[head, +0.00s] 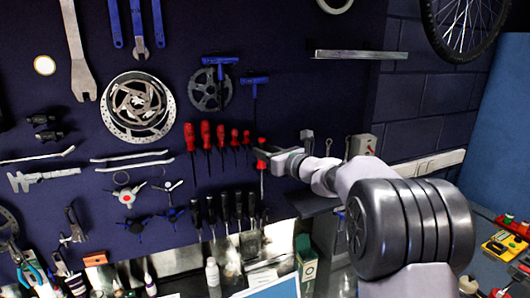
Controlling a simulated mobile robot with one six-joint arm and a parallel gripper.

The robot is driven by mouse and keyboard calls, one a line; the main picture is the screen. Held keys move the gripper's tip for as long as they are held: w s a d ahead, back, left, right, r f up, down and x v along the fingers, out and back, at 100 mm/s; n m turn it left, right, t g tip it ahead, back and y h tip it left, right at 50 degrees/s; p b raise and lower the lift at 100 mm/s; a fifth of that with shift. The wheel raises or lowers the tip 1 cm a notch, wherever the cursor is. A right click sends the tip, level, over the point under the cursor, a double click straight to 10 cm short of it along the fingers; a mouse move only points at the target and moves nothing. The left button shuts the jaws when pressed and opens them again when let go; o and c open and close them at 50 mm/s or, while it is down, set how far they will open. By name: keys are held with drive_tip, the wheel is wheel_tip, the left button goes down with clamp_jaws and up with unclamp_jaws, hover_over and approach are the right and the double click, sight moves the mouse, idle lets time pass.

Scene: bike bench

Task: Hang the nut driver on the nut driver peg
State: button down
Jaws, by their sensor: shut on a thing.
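The nut driver (262,165) has a red handle and a thin shaft pointing down. It is upright in front of the dark tool wall, at the right end of a row of red-handled drivers (206,135). My gripper (263,154) reaches in from the right and is shut around its handle, hiding the middle of it. Red shows above and below the jaws. The nut driver peg cannot be made out, and I cannot tell whether the tool touches the wall.
Blue T-handle tools (254,81) hang above the gripper. Black-handled drivers (225,207) hang below. A metal shelf bar (360,54) is at upper right. A dark ledge (312,203) lies under my wrist. Bottles (213,275) and a green box (306,258) stand below.

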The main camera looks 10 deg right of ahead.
drive_tip(key=c, duration=1)
unclamp_jaws()
drive_tip(key=shift+s, duration=0.1)
